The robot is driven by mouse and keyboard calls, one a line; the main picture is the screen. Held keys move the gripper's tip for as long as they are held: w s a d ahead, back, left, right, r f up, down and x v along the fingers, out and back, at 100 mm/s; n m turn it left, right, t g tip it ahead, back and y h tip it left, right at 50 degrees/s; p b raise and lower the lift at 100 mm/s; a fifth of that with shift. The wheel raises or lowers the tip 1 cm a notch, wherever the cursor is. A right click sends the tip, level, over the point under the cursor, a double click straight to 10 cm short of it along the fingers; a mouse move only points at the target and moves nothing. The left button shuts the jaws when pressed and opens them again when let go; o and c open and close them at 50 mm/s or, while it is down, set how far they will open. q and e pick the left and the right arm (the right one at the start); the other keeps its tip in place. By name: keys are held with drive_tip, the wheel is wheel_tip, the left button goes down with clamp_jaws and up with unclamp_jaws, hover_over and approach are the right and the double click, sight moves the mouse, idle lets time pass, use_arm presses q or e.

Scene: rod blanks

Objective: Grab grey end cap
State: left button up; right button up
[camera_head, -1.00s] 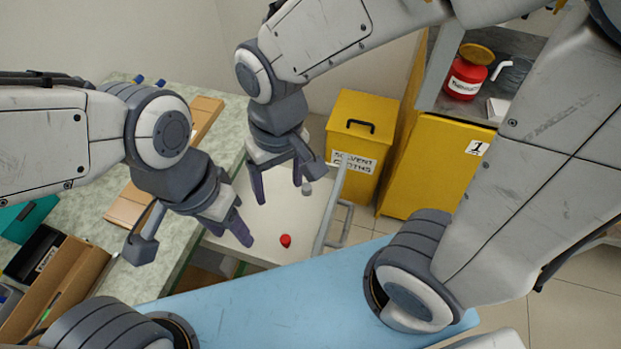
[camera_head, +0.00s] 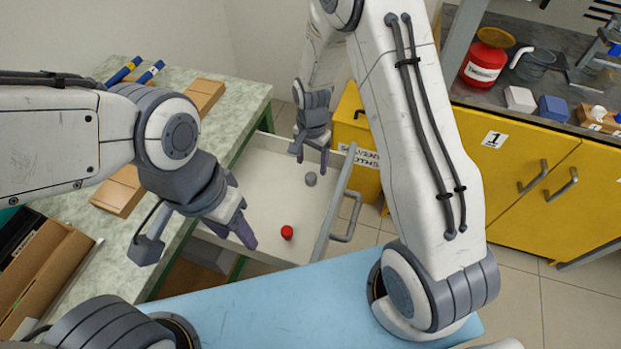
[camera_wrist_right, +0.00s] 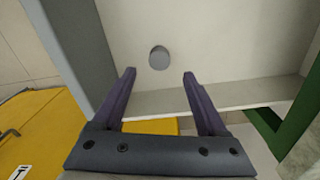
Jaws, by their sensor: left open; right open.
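The grey end cap (camera_head: 311,178) lies in the open white drawer (camera_head: 262,200), towards its far right side. In the right wrist view the grey end cap (camera_wrist_right: 159,58) sits on the drawer floor beyond the fingertips, roughly between them. My right gripper (camera_head: 311,160) is above the far end of the drawer, close to the cap in the picture. In the right wrist view my right gripper (camera_wrist_right: 159,75) is open and empty. My left gripper (camera_head: 232,212) is open over the near left part of the drawer. A red cap (camera_head: 287,232) lies nearer the front.
The drawer's front panel with a grey handle (camera_head: 347,220) stands on the right. A green-topped table (camera_head: 232,103) with cardboard boxes is on the left. A yellow bin (camera_head: 352,128) and yellow cabinets (camera_head: 530,175) stand behind and right. The drawer floor around the caps is clear.

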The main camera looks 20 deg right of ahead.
sight(311, 175)
drive_tip(key=f, duration=0.5)
drive_tip(key=shift+s+f, duration=0.15)
drive_tip(key=shift+s, duration=0.05)
clamp_jaws()
